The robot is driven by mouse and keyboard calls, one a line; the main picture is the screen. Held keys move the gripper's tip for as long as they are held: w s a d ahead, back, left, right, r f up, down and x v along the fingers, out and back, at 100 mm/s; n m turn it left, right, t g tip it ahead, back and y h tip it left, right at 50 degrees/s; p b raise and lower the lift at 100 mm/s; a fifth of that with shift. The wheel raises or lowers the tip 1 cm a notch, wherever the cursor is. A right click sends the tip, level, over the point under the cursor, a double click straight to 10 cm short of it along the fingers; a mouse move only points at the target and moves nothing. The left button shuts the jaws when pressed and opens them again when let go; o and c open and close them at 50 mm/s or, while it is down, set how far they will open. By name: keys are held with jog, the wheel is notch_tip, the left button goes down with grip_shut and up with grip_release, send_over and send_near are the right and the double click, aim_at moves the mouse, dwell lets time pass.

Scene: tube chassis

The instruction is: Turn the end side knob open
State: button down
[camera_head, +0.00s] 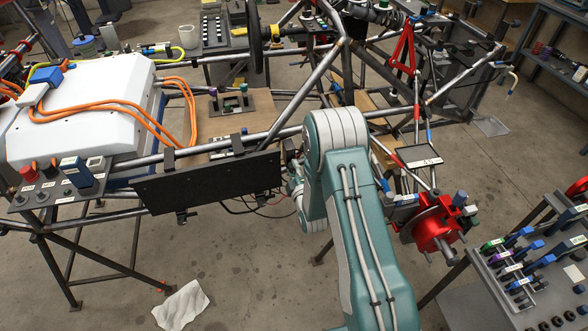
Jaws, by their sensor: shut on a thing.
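My teal and white arm (352,215) reaches forward from the bottom of the view to the right end of a black panel (215,182) on the tube frame. My gripper (292,170) shows only as a small grey part beside that end, left of my wrist. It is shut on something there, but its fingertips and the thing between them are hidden. I cannot make out the end side knob or how it is turned; my arm covers much of that area.
A white box (85,105) with orange cables lies on the frame at left. A switch panel (60,187) hangs below it. A red hub (434,232) is right of my arm. A control bench (520,265) stands at lower right. A white cloth (181,306) lies on clear floor.

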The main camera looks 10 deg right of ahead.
jog(key=shift+a, duration=0.2)
jog(key=shift+c, duration=2.1)
grip_release()
jog(key=shift+w, duration=0.1)
jog(key=shift+o, duration=0.6)
jog(key=shift+a, duration=0.15)
jog(key=shift+s+d, duration=0.2)
jog(key=shift+s, duration=0.2)
jog(key=s, duration=1.1)
jog(key=shift+d, duration=0.15)
